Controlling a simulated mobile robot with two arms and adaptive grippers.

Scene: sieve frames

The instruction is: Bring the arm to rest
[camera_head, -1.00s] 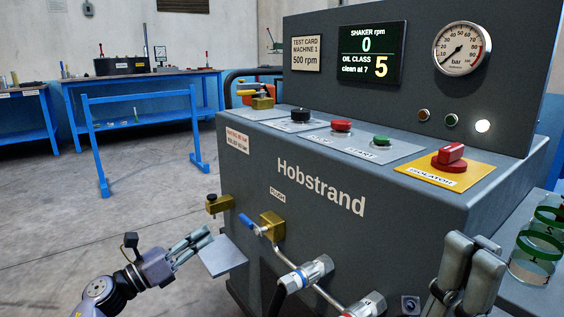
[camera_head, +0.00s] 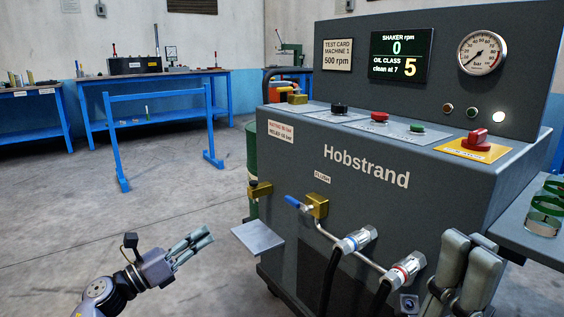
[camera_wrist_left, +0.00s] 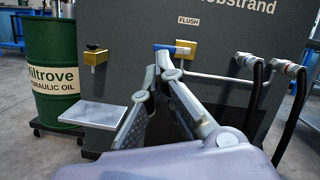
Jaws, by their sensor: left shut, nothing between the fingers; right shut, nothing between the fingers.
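My left gripper (camera_head: 198,243) is at the lower left of the head view, out over the floor, to the left of the grey Hobstrand machine (camera_head: 360,215). Its fingers are shut with nothing between them, and it touches nothing that I can see. It also shows in the left wrist view (camera_wrist_left: 158,72), with its fingertips overlapping the machine's front in the picture. My right gripper (camera_head: 466,258) is at the lower right of the head view, in front of the machine's right part. It is shut and empty, and the rest of its arm is out of frame.
A small grey shelf plate (camera_head: 258,237) juts from the machine near my left gripper. A brass valve with a blue lever (camera_head: 294,202) and hose couplings (camera_head: 357,240) stick out in front. A green oil drum (camera_wrist_left: 50,75) stands left of the machine. Open floor (camera_head: 120,220) lies to the left.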

